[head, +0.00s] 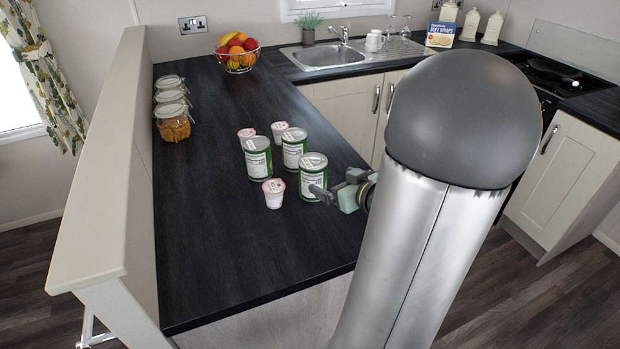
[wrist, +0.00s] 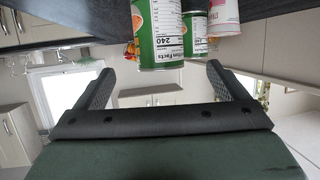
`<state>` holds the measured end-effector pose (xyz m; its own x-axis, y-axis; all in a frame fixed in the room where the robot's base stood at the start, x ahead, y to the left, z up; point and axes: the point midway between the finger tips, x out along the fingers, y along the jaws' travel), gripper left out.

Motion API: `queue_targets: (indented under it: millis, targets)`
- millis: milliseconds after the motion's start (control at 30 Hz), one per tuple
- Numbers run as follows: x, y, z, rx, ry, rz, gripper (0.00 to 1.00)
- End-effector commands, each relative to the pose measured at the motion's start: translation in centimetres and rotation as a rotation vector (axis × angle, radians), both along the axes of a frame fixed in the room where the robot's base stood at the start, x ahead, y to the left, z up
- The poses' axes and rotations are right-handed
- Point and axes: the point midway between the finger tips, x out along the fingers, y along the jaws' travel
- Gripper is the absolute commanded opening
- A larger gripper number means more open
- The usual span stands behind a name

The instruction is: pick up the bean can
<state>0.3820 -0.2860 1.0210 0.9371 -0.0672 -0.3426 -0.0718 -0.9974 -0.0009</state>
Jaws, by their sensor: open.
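Three similar green-and-white cans stand upright on the dark counter in the head view: a front right can (head: 313,178), a left can (head: 258,159) and a back can (head: 294,149). I cannot tell which labels say beans. My gripper (head: 336,188) is right beside the front right can, partly hidden behind my arm. In the wrist view, which is upside down, my gripper (wrist: 160,74) has its two fingers wide apart with nothing between them. The nearest can (wrist: 158,38) is just ahead of the gap, roughly centred. Another can (wrist: 198,32) is behind it.
Small pink-and-white cups stand close around the cans: a front cup (head: 273,194), a left cup (head: 247,134) and a back cup (head: 279,131). Several glass jars (head: 173,121) line the left wall. A fruit basket (head: 237,54) is far back. The counter's front left is clear.

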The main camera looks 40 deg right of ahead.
Motion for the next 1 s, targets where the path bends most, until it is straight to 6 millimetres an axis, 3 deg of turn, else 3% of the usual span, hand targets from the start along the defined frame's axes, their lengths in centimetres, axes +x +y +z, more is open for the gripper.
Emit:
queue_targets:
  millis: [100,233,467,800,1000]
  targets:
    - [2.5,-0.1,-1.0,0.003,-0.001,0.003,0.93]
    - [4.4,-0.3,-1.7,0.002,0.0,0.002,0.93]
    - [5.8,-0.4,-2.3,0.002,0.0,-0.001,0.93]
    - [9.7,-0.8,-4.4,0.0,0.0,0.001,0.93]
    - [10.0,-0.9,-4.5,-0.001,0.0,-0.001,0.93]
